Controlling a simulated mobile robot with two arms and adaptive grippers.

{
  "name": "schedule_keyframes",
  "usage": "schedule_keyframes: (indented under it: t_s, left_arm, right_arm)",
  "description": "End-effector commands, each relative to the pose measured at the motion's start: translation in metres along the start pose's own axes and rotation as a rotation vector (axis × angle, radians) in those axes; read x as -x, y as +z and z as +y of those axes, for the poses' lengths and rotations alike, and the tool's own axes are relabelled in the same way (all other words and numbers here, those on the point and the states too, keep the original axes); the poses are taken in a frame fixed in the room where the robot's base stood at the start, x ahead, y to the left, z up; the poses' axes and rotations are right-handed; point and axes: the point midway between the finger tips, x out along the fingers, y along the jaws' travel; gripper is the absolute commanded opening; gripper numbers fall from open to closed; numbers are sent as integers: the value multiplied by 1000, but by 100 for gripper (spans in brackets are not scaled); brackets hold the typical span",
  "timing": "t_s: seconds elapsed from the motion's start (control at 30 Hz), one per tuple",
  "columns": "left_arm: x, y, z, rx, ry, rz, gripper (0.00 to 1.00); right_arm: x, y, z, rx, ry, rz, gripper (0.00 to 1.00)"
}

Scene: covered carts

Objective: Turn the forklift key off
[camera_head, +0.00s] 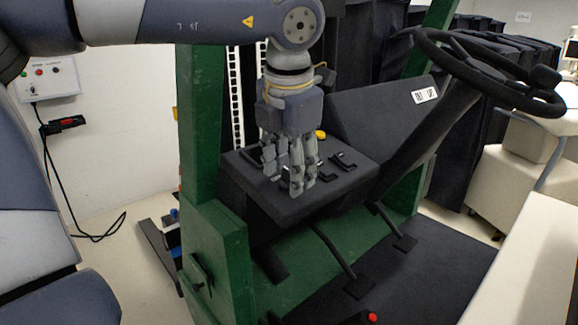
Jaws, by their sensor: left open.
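The forklift has a green frame (203,130), a black steering wheel (480,68) and a black dash panel (330,180) with small black levers (343,160) on top. My left gripper (283,180) comes down from above with its fingers apart, over the left part of this panel. I see nothing between its fingers. I cannot tell whether the fingertips touch the panel. A small yellow knob (320,134) shows just behind the gripper. I cannot make out the key; the gripper hides part of the panel. My right gripper is out of view.
Black pedals (360,286) stand below the panel, over a dark floor mat (440,265). A red-tipped knob (372,318) is at the bottom edge. Dark covered carts (470,45) stand behind. A wall control box (47,78) with a hanging cable is at left.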

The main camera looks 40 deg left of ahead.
Motion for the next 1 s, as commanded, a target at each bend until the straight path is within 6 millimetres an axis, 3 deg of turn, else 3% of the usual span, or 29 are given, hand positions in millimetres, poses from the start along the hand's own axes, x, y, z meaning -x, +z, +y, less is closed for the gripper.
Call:
schedule_keyframes:
  t_s: [0.23,0.7,1.0]
  left_arm:
    - [15,0,0,1,0,0,45]
    - [106,1,0,0,-2,-3,45]
    - [120,0,0,0,0,0,45]
  right_arm:
    - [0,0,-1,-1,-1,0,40]
    - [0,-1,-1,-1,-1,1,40]
    - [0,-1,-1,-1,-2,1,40]
